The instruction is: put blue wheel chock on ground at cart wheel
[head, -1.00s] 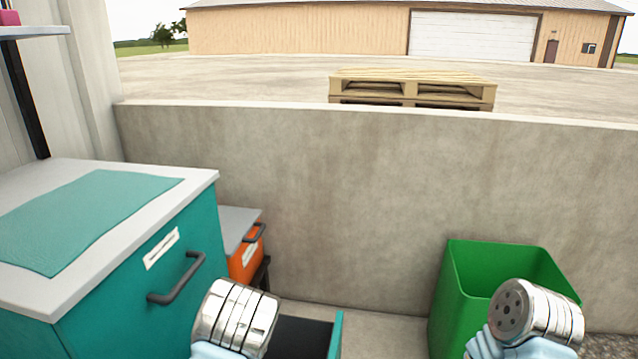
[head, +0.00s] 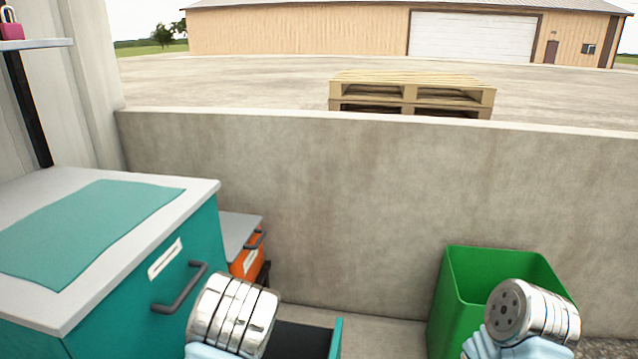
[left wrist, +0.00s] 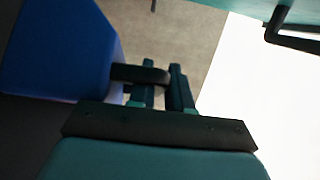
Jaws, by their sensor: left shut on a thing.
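The blue wheel chock (left wrist: 55,50) fills the left of the left wrist view, with a black loop handle (left wrist: 135,74) on its right side. My left gripper (left wrist: 165,88) is shut on that handle, with the chock hanging to the left of the fingers. The chock does not show in the head view, where only my left wrist shows at the bottom. My right wrist shows at the lower right of the head view, but its fingers are out of frame. I see no cart wheel that I can make out.
A teal cabinet (head: 140,285) with a dark handle stands at the left. An orange-fronted unit (head: 247,262) is behind it. A black surface with a teal edge (head: 336,340) lies low beside my left wrist. A green bin (head: 455,310) stands at the right, before a concrete wall (head: 340,205).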

